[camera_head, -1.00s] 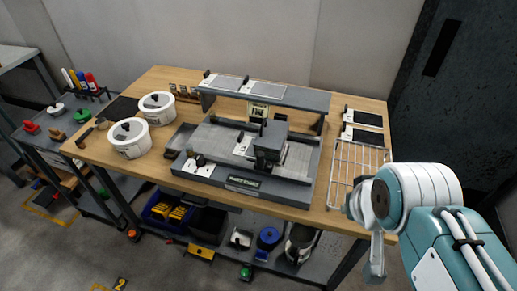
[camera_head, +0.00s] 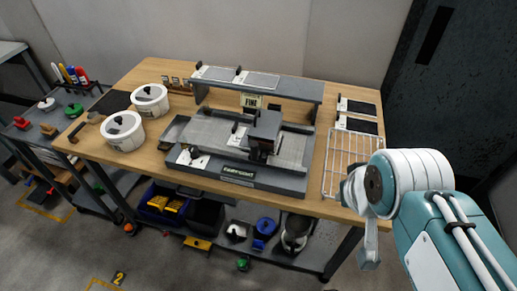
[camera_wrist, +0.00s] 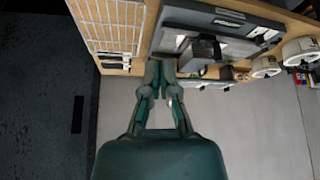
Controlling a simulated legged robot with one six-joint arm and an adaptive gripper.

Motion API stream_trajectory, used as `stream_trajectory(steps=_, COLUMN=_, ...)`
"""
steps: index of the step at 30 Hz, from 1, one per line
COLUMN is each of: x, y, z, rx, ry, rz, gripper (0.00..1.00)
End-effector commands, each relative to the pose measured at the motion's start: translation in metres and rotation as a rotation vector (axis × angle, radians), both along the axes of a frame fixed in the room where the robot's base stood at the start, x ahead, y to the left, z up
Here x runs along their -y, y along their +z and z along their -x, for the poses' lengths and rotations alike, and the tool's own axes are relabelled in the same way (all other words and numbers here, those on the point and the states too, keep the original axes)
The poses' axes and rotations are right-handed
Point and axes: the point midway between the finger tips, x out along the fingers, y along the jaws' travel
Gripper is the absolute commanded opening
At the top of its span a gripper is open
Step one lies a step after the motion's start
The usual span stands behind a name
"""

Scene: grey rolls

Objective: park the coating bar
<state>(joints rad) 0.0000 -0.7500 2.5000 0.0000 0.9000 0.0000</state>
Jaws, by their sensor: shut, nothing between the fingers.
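A dark grey block with a raised black part (camera_head: 265,135), which looks like the coating bar, sits across the bed of a grey coating machine (camera_head: 240,178) on the wooden table. A pale screen-like surface shows on both sides of it. The machine also shows upside down in the wrist view (camera_wrist: 222,32), with the dark block (camera_wrist: 203,48) on it. My gripper (camera_wrist: 161,70) is shut and empty in the wrist view, its fingertips close together. It is apart from the block. In the head view my arm stands at the right, beyond the table's front right corner.
A grey shelf (camera_head: 300,88) with a "FINE" plate stands behind the bed. A white wire rack (camera_head: 347,160) lies at the table's right, near my arm. Two white tubs (camera_head: 124,131) stand at the left. Bins and pots fill the lower shelf (camera_head: 310,257).

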Motion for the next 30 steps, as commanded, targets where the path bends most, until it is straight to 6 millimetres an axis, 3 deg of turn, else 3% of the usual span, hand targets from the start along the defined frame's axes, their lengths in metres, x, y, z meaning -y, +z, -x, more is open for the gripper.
stream_trajectory(steps=5, x=0.000, y=0.000, z=0.000, rx=0.000, ry=0.000, rz=0.000, gripper=0.00)
stream_trajectory(steps=6, x=0.000, y=0.000, z=0.000, rx=0.000, ry=0.000, rz=0.000, gripper=0.04)
stream_trajectory(steps=10, x=-0.002, y=0.003, z=-0.006, rx=-0.011, ry=0.008, rz=0.000, gripper=0.62)
stream_trajectory(steps=11, x=-0.003, y=0.004, z=-0.010, rx=-0.020, ry=0.013, rz=0.000, gripper=0.65)
stream_trajectory(steps=21, x=-0.037, y=0.021, z=-0.091, rx=-0.175, ry=0.111, rz=0.008, gripper=0.65)
stream_trajectory(steps=30, x=-0.085, y=0.004, z=-0.169, rx=-0.318, ry=0.200, rz=0.031, gripper=0.65)
